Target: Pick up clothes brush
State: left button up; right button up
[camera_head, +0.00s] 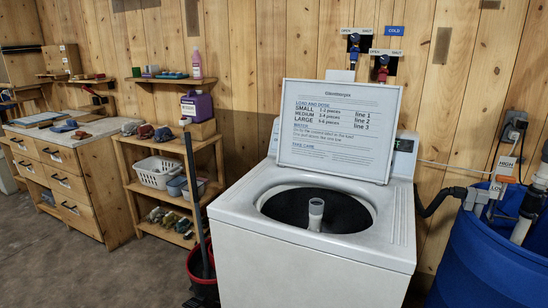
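I cannot pick out a clothes brush for certain. Small items that could include it are too small to tell apart: several lie on the wall shelf (172,80), on the top of the drawer cabinet (34,142), and on the wooden rack (178,144) between the cabinet and the washer. Neither of my grippers is in view.
A white top-loading washer (240,243) with its lid up stands at centre. A blue barrel (485,262) is at right. A red bucket (203,289) with a dark pole stands before the rack, which holds a white basket (156,173). Floor is clear at lower left.

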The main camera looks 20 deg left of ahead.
aim_at(43, 125)
jog(key=i+j+u, duration=0.2)
jog(key=j+u, duration=0.25)
jog(key=i+j+u, duration=0.25)
jog(key=j+u, duration=0.2)
jog(key=i+j+u, duration=0.25)
jog(key=u, duration=0.2)
jog(key=i+j+u, duration=0.15)
jog(key=i+u, duration=0.3)
jog(key=i+j+u, duration=0.1)
jog(key=i+u, duration=0.25)
jog(key=i, duration=1.45)
jog(key=i+z, duration=0.2)
jog(key=i, duration=0.45)
jog(key=i+j+z, duration=0.2)
jog(key=i, duration=0.45)
jog(key=i+j+z, duration=0.1)
jog(key=i+j, duration=0.15)
jog(key=j, duration=0.1)
